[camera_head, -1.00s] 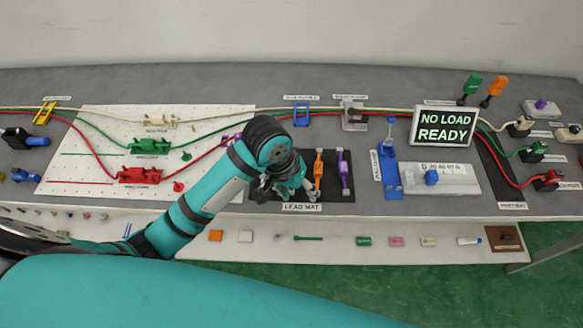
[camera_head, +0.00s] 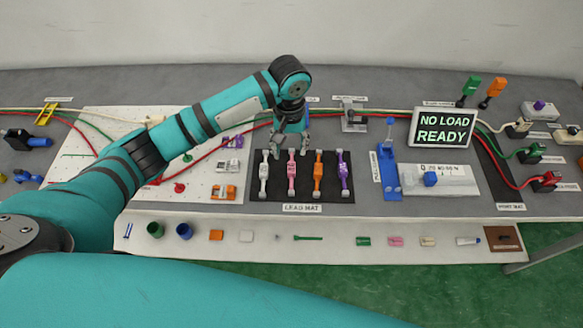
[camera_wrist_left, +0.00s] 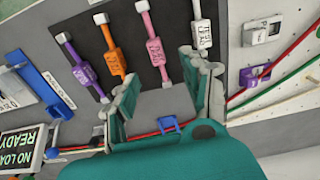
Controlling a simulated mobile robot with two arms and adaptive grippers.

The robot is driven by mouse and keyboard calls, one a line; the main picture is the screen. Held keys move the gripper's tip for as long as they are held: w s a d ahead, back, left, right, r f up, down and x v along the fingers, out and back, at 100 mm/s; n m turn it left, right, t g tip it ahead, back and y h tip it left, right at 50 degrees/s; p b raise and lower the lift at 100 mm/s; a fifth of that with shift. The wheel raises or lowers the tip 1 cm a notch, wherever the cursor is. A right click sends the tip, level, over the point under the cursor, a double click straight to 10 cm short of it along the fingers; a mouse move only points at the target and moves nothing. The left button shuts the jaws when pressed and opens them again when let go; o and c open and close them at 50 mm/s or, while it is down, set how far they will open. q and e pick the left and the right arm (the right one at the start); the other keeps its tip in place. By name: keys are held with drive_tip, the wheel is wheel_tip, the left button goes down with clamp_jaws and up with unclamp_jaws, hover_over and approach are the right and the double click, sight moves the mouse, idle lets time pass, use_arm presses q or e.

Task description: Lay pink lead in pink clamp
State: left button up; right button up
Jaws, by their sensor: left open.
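The pink lead (camera_head: 291,172) lies on the black lead mat (camera_head: 328,197), between a white lead (camera_head: 264,176) and an orange lead (camera_head: 318,173). It also shows in the left wrist view (camera_wrist_left: 154,48). My left gripper (camera_head: 291,141) is open and empty, just beyond the far edge of the mat, near the far ends of the white and pink leads. In the left wrist view its two fingers (camera_wrist_left: 163,72) stand apart, with the far end of the pink lead between them in the picture. I cannot make out a pink clamp; my left arm covers part of the pegboard.
A purple lead (camera_head: 343,173) lies right of the orange one. Purple (camera_head: 232,141), white (camera_head: 228,166) and orange (camera_head: 224,192) clamps sit on the white pegboard, left of the mat. A blue lever fixture (camera_head: 389,170) stands to the right. Red and green cables run behind my gripper.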

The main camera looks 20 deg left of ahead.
sight(292, 167)
use_arm(q)
drive_tip(key=f, duration=0.3)
drive_tip(key=f+p, duration=0.1)
drive_tip(key=f, duration=0.5)
drive_tip(key=shift+s+d, duration=0.15)
drive_tip(key=shift+d, duration=0.15)
clamp_jaws()
